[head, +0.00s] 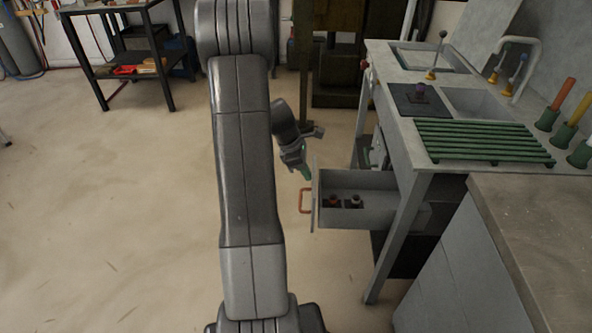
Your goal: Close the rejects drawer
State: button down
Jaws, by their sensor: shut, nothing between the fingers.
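The rejects drawer (372,179) is a grey drawer pulled out to the left from under the workbench. A copper-coloured handle (302,201) is on its front panel (316,204). Inside the drawer lie a red-topped piece (333,201) and a dark piece (355,201). My gripper (307,172) is shut and empty, pointing down just above and left of the top of the drawer front. I cannot tell whether it touches the panel.
The workbench (400,135) carries a green slatted rack (480,141), a dark plate (420,100) and upright coloured handles (562,93). A wooden-topped cabinet (530,215) stands at the right. A black shelf cart (130,75) is at the back left. The floor left of the drawer is clear.

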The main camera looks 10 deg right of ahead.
jog(key=s+d+p, duration=0.2)
jog(key=d, duration=0.7)
jog(key=s+d+p, duration=0.2)
jog(key=s+d, duration=0.1)
jog(key=d, duration=0.7)
jog(key=shift+s, duration=0.2)
jog(key=shift+a, duration=0.1)
